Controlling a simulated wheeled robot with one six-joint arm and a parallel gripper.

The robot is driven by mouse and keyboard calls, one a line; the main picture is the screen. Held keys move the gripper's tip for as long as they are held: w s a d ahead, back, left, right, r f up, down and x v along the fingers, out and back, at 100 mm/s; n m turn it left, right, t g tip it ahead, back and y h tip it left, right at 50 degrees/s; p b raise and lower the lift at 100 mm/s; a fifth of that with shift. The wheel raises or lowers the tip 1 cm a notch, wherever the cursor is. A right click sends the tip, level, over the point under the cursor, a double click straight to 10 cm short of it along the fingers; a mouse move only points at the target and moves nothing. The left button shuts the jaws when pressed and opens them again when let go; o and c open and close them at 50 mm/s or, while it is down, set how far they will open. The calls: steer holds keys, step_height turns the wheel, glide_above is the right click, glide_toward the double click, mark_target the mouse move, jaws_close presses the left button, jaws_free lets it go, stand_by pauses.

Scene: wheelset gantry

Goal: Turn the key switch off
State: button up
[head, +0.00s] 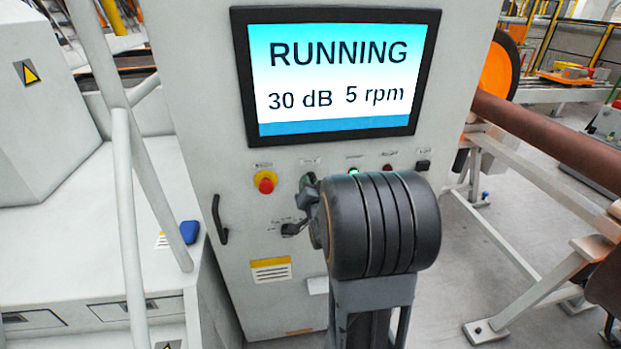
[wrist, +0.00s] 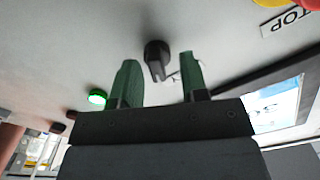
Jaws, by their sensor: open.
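The key switch (wrist: 154,52) is a black round knob with a narrow raised grip on the grey panel, seen in the wrist view. My gripper (wrist: 158,70) is open, with one green finger on each side of the key switch. The fingers look close to the panel, but I cannot tell whether they touch the knob. Nothing is held. In the head view my gripper (head: 303,208) is at the panel below the screen, largely hidden by my own wrist, and the key switch cannot be clearly made out there.
The screen (head: 333,70) reads RUNNING, 30 dB, 5 rpm. A red emergency stop (head: 265,182) on a yellow base sits left of my gripper. A lit green lamp (wrist: 97,97) is close beside the fingers. A black handle (head: 219,220) and a white railing (head: 125,150) stand left.

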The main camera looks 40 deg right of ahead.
steer(key=shift+w+d, duration=0.25)
steer(key=shift+d, duration=0.1)
steer(key=shift+c, duration=0.4)
jaws_close()
